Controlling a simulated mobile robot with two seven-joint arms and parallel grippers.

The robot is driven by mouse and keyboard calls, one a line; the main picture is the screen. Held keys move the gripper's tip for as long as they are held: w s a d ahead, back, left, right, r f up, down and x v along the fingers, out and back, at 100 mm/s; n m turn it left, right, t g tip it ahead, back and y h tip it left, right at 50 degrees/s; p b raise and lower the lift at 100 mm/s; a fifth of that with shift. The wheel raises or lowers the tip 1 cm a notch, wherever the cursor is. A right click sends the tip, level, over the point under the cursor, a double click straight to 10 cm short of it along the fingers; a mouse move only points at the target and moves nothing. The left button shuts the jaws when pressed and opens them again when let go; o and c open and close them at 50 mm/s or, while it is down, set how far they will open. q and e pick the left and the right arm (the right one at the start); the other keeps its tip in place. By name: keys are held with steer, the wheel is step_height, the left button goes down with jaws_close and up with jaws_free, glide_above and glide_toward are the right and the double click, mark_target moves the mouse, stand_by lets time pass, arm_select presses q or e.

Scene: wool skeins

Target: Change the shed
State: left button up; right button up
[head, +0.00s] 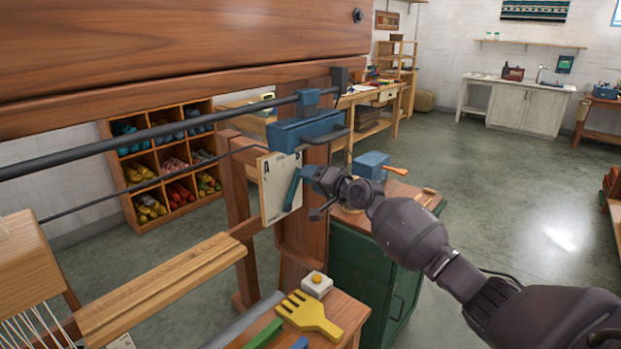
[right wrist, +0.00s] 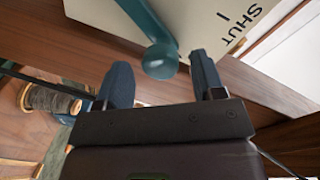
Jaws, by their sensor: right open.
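A teal lever (head: 293,188) is mounted on a pale plate (head: 272,205) marked with letters, on the loom's wooden post. In the right wrist view the lever's round knob (right wrist: 160,61) lies between the fingertips of my right gripper (head: 313,192), with gaps on both sides. That gripper is open and holds nothing. White warp threads (head: 38,328) show at the loom's lower left. My left gripper is out of view.
A blue housing (head: 300,132) and dark rods (head: 200,122) sit above the plate. A yellow comb (head: 309,314) and a white button box (head: 317,285) lie on the wooden ledge below. A green cabinet (head: 365,270) stands behind. Cubbies of skeins (head: 170,165) stand left; open floor lies right.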

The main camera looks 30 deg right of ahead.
steer(key=p+v, duration=0.1)
steer(key=v, duration=0.8)
steer(key=shift+r, duration=0.1)
stand_by(0.3)
steer(key=s+a+f+n+g+h, duration=0.1)
steer(key=s+a+f+n, duration=0.45)
steer(key=f, duration=0.25)
steer(key=s+a+f+n+h, duration=0.2)
steer(key=s+a+f+n, duration=0.2)
steer(key=s+f+n, duration=0.3)
steer(key=s+a+f+m+g+h, duration=0.1)
steer(key=s+a+f+g, duration=0.1)
steer(key=s+f, duration=0.6)
steer(key=s+a+f+m+g, duration=0.2)
steer(key=s+a+f, duration=0.2)
steer(key=s+f, duration=0.4)
steer(key=s, duration=0.7)
steer(key=shift+s+a+h, duration=0.15)
steer(key=shift+s+h, duration=0.25)
